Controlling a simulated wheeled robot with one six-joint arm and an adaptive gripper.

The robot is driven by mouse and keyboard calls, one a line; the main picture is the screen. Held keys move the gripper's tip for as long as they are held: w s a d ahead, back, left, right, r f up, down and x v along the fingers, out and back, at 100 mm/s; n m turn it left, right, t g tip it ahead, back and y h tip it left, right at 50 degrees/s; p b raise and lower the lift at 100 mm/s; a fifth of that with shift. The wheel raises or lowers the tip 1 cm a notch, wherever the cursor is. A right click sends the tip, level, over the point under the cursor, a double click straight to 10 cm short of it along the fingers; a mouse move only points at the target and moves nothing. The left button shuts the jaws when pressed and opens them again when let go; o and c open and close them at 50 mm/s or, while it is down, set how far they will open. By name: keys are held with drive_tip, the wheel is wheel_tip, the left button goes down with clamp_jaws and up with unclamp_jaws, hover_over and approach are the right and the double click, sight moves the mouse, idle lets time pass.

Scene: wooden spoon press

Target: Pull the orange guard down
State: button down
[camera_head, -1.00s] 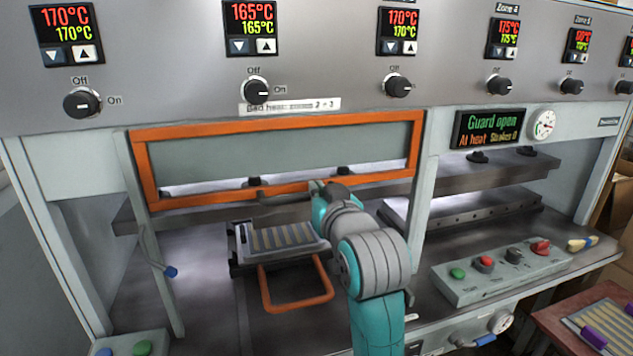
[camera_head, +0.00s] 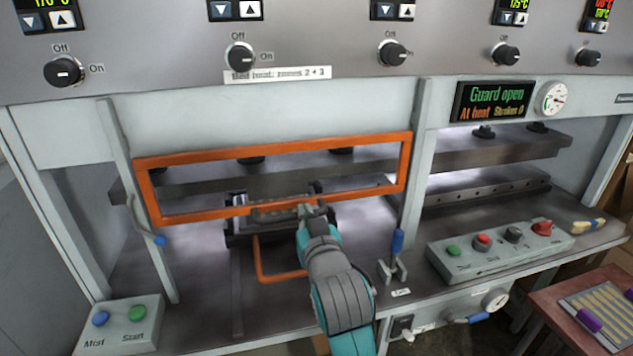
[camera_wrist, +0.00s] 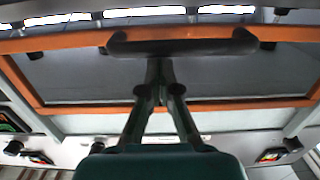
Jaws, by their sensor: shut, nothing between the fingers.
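The orange guard (camera_head: 290,150) is a rectangular frame with a clear pane across the press opening. Its lower bar hangs partway down the opening, in front of the tray. A dark handle (camera_head: 283,213) sits on the lower bar. My gripper (camera_head: 318,207) is at the right part of this handle. In the wrist view the guard (camera_wrist: 75,108) spans the picture, and the dark bar handle (camera_wrist: 183,46) lies just beyond the fingertips of my gripper (camera_wrist: 160,62). The fingers are shut together with nothing between them. Whether they touch the handle is hard to tell.
The display (camera_head: 493,101) reads "Guard open". A tray with an orange loop handle (camera_head: 262,262) sits behind and below the guard. A blue-handled lever (camera_head: 396,245) stands right of my arm. Button boxes stand at left (camera_head: 125,325) and right (camera_head: 500,248). A red side table (camera_head: 560,300) is at far right.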

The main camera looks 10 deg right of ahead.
wheel_tip(320, 180, down, 16)
drive_tip(key=shift+f, duration=0.2)
